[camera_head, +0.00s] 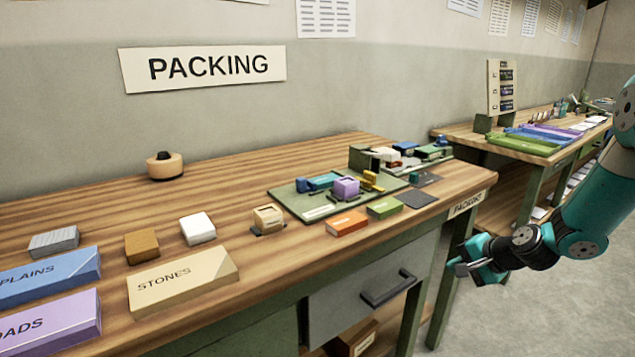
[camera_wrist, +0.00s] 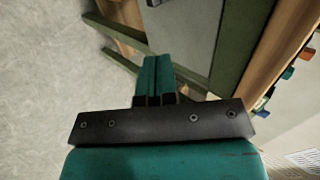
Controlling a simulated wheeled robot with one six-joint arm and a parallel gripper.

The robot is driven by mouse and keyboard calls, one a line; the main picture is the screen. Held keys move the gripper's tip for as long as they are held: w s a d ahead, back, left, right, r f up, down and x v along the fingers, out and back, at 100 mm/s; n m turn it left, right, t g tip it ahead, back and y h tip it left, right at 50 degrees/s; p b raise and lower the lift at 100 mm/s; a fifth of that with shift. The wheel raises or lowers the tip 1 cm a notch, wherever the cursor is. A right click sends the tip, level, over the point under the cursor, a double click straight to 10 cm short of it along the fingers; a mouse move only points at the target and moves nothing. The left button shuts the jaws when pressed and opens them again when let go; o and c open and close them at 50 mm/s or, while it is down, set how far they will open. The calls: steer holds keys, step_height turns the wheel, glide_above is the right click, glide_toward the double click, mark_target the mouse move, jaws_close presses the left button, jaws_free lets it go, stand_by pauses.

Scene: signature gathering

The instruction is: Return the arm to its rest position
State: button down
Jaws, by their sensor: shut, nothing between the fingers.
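My gripper (camera_head: 462,269) is at the right in the head view, at the end of my teal and black arm (camera_head: 590,215). It is off the right end of the packing table, in front of the open space there, and points left. In the wrist view my gripper's fingers (camera_wrist: 158,62) are together, with nothing between them. Beyond them in the wrist view show the grey floor and the green frame of a table.
The packing table (camera_head: 330,145) carries a green tray (camera_head: 301,214), small blocks and boxes marked STONES (camera_head: 180,280) and PLAINS (camera_head: 50,278). Its drawer (camera_head: 355,290) is shut. A second table (camera_head: 460,130) stands behind at the right. Floor (camera_head: 490,325) beneath my arm is clear.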

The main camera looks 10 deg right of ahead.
steer(key=s+a+r+n+g+y+p, duration=0.1)
steer(key=s+a+r+n+g+p, duration=0.1)
steer(key=s+a+r+n, duration=0.35)
steer(key=s+a+r+n+g+p, duration=0.1)
steer(key=s+a+r+n+p, duration=0.1)
steer(key=a+r, duration=0.55)
steer(key=s+a+r+n+g+y+p, duration=0.1)
steer(key=s+a+r+n+g+p, duration=0.2)
steer(key=a+r, duration=0.4)
steer(key=s+a+r+n+g+h+p, duration=0.1)
steer(key=s+r+n, duration=0.3)
steer(key=s, duration=0.6)
steer(key=s+a+r+n+g+h+p, duration=0.1)
steer(key=s+a+r+n+p, duration=0.1)
steer(key=s+r, duration=0.4)
steer(key=s+a+n, duration=0.1)
steer(key=s+n, duration=0.1)
steer(key=s, duration=0.2)
steer(key=shift+s+n, duration=0.25)
steer(key=shift+n, duration=0.1)
steer(key=shift+a+r, duration=0.1)
